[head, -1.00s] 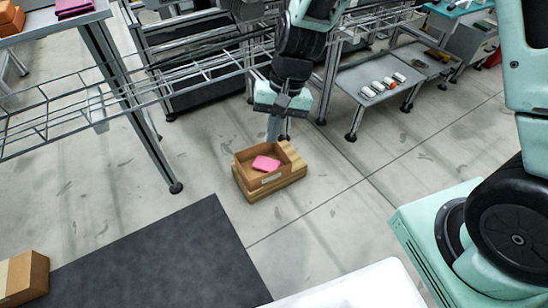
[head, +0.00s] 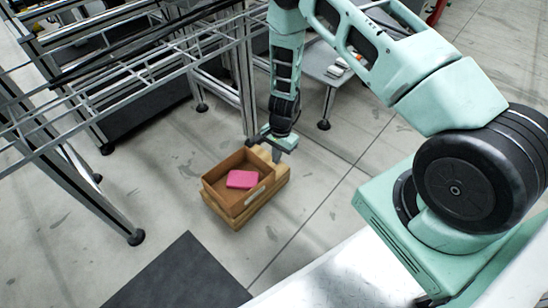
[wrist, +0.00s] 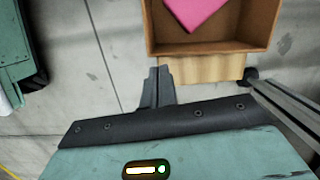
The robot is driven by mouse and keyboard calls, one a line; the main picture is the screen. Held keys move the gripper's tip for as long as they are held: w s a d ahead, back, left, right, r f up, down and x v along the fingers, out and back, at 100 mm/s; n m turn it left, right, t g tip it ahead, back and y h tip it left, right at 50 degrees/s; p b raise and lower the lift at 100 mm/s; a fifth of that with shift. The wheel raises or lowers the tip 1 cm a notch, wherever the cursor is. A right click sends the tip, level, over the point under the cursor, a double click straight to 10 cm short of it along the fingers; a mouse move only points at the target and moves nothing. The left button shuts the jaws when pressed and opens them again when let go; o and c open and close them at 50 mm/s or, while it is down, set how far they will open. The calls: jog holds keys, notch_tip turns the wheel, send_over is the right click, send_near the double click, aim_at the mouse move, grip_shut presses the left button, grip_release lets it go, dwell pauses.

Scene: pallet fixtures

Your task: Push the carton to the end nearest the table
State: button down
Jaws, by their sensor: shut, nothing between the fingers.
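The carton (head: 236,205) is an open brown box with a pink item (head: 242,179) inside. It sits on a small wooden pallet (head: 277,177) on the floor, with bare slats showing at the pallet's right end. My gripper (head: 278,154) is shut and empty, pointing down by that bare end, behind and right of the carton. In the wrist view the shut fingers (wrist: 158,87) are beside the bare slats (wrist: 205,69), just short of the carton wall (wrist: 210,48). Whether they touch anything cannot be told. A low grey table (head: 325,70) stands behind, partly hidden by my arm.
Metal rack frames (head: 150,65) stand behind and left, with a leg foot (head: 136,237) on the floor left of the carton. A dark mat (head: 180,278) lies in front. The floor right of the pallet is clear.

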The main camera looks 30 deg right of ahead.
aim_at(261, 182)
jog(key=s+a+b, duration=0.1)
jog(key=a, duration=0.1)
jog(key=s+a+b, duration=0.1)
jog(key=a, duration=0.2)
jog(key=s+a+b, duration=0.1)
jog(key=a, duration=0.2)
jog(key=shift+s+f, duration=0.2)
jog(key=shift+s, duration=0.1)
jog(key=shift+f+b, duration=0.6)
jog(key=shift+b, duration=0.3)
jog(key=shift+f, duration=0.1)
